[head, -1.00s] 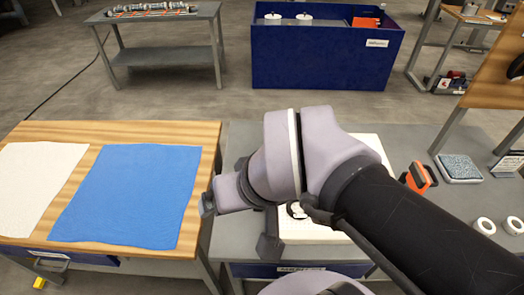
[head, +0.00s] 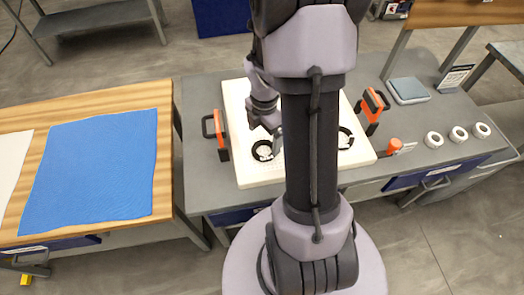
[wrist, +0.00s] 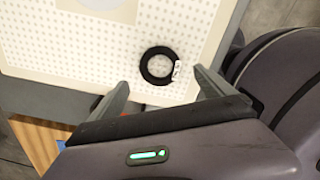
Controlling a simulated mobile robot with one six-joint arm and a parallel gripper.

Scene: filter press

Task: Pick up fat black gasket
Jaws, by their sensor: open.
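A black ring gasket with a small white tag (head: 263,151) lies flat near the left front of a white plate (head: 248,174) on the grey bench. A second black ring with a white tag (head: 345,140) lies on the plate's right side, partly behind my arm. My gripper (head: 267,129) is above the plate, close to the left ring. In the wrist view one tagged, thick black gasket (wrist: 144,69) lies on the dotted plate (wrist: 205,25), just ahead of and between the open fingers of my gripper (wrist: 160,82). It appears to be the left ring. Nothing is held.
Orange handles stand at the plate's left (head: 222,135) and right (head: 373,105). An orange-topped item (head: 394,146) and several white rings (head: 458,134) lie further right. A wooden table with a blue cloth (head: 92,165) is on the left.

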